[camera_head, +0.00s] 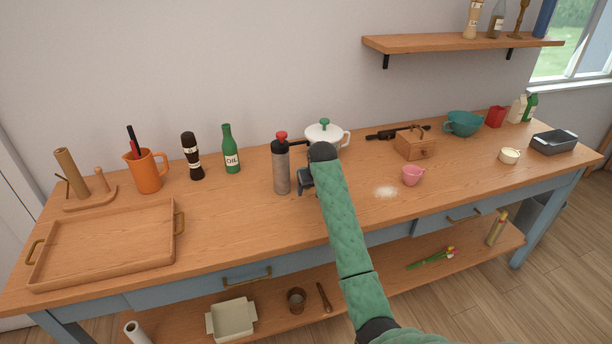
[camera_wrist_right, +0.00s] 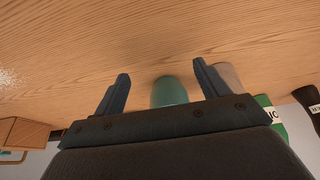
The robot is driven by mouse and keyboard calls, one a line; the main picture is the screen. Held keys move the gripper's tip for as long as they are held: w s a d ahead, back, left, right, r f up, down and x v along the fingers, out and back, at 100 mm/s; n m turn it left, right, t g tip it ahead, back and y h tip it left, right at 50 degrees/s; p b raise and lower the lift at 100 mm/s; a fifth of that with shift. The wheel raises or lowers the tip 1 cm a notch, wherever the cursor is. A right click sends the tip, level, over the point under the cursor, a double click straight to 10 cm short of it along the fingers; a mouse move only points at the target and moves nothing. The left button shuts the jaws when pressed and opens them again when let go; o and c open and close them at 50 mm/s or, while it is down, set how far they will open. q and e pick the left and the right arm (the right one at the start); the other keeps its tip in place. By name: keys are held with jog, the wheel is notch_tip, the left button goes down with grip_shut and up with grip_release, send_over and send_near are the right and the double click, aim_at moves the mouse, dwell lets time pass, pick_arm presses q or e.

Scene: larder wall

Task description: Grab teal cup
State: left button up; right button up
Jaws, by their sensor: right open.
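A teal cup (camera_wrist_right: 170,92) shows in the right wrist view, between the two fingers of my right gripper (camera_wrist_right: 160,85). The gripper is open, and the cup appears apart from both fingers. In the head view my right gripper (camera_head: 306,180) is low over the middle of the counter, beside the grey mill with a red top (camera_head: 282,168). I cannot make out the cup there; my arm and gripper seem to cover it. My left gripper is not in view.
Close by stand the mill, a green oil bottle (camera_head: 231,150) and a white lidded pot (camera_head: 325,134). To the right are a pink cup (camera_head: 412,176), a wooden box (camera_head: 415,145) and a teal bowl (camera_head: 463,124). A wooden tray (camera_head: 110,276) lies at the left.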

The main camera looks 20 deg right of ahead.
jog(key=w, duration=0.2)
jog(key=w+p, duration=0.1)
jog(key=shift+w+f, duration=0.25)
jog(key=shift+w, duration=0.1)
jog(key=shift+w+r, duration=0.2)
jog(key=shift+w, duration=0.15)
jog(key=w+p, duration=0.2)
jog(key=w, duration=0.2)
jog(key=shift+w, duration=0.25)
jog(key=shift+f+p, duration=0.5)
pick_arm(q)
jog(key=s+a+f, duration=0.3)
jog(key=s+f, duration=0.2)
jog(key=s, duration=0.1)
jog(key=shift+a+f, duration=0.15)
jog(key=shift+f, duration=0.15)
pick_arm(e)
jog(key=shift+w+f, duration=0.1)
jog(key=shift+f, duration=0.1)
jog(key=c, duration=0.8)
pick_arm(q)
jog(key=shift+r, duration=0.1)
pick_arm(e)
jog(key=shift+r, duration=0.15)
